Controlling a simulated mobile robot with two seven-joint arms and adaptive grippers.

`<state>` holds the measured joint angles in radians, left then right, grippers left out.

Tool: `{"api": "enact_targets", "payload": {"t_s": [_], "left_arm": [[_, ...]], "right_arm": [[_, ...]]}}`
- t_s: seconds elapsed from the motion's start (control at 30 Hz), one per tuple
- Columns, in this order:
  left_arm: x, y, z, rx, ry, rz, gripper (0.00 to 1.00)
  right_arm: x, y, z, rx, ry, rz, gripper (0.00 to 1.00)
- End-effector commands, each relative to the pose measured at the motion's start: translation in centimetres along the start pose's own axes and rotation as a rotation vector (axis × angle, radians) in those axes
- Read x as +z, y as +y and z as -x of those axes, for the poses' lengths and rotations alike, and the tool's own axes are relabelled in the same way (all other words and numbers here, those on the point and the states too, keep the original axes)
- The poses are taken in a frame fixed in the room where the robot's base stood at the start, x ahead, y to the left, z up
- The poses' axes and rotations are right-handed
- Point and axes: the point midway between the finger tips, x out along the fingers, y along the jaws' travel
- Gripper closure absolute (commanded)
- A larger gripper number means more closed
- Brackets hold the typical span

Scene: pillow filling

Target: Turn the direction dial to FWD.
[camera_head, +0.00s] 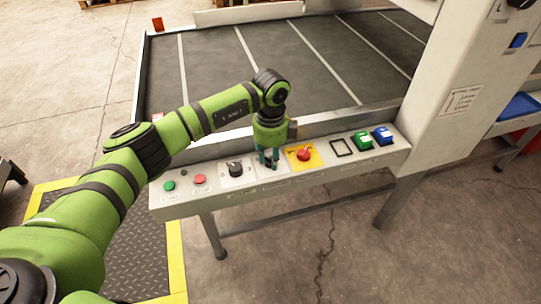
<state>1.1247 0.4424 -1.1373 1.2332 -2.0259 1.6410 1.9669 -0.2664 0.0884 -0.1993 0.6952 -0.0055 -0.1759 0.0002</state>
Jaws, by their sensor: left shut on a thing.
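My green left arm reaches in from the left over the control panel (220,190). My left gripper (268,164) points down at a pale plate on the panel, between a black dial (235,169) and a yellow plate. It is shut on a control there, which looks to be the direction dial; the fingers hide nearly all of it. I cannot read its labels or tell where it points. The black dial stands free to the left of the fingers. My right gripper is not in view.
A green button (169,186) and a red button (199,180) sit left on the panel. A red knob (303,155) on a yellow plate is close right of the fingers. Green (363,140) and blue (383,136) controls are further right. A dark conveyor belt (210,75) lies behind.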

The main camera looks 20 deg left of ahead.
Motion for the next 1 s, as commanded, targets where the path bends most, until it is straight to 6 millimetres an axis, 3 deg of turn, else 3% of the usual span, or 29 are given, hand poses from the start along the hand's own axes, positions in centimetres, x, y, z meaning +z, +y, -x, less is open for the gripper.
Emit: {"api": "enact_targets", "payload": {"t_s": [0.47,1.0], "left_arm": [[-0.1,0.0,-0.1,0.001,0.001,-0.279,1.0],[0.0,0.0,-0.1,0.0,0.001,-0.791,1.0]], "right_arm": [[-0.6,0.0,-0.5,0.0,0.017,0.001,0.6],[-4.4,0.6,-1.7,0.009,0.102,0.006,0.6]]}}
